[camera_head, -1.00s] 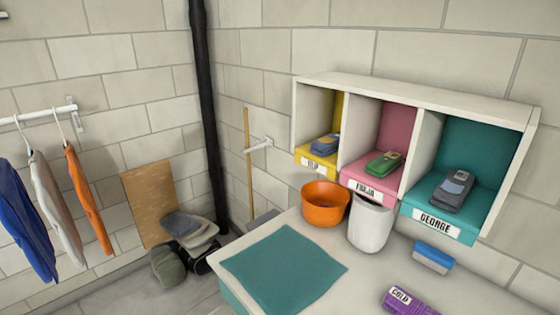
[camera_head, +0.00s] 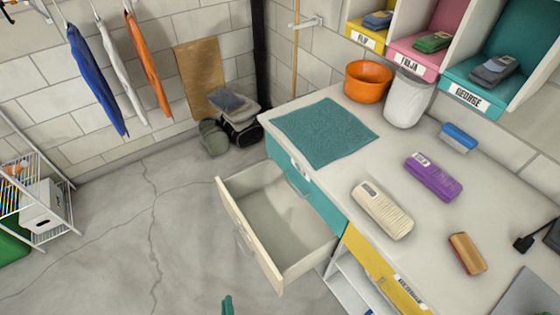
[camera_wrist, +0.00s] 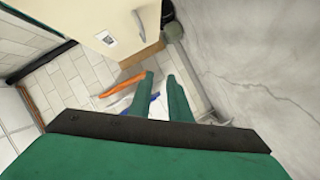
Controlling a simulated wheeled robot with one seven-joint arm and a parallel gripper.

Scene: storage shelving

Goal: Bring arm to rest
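My gripper (camera_wrist: 164,92) shows its two green fingers in the wrist view. They stand apart with nothing between them, and part of a blue garment shows far behind the gap. In the head view only a green finger part (camera_head: 228,304) shows at the bottom edge, over the floor and left of the workbench. The rest of my arm is out of the head view.
An open empty drawer (camera_head: 232,205) juts out from the workbench (camera_head: 330,185). A purple pack (camera_head: 433,177), a cream pack (camera_head: 381,210) and an orange-brown block (camera_head: 467,253) lie on top. A wire rack (camera_head: 64,200) stands left. The floor between is clear.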

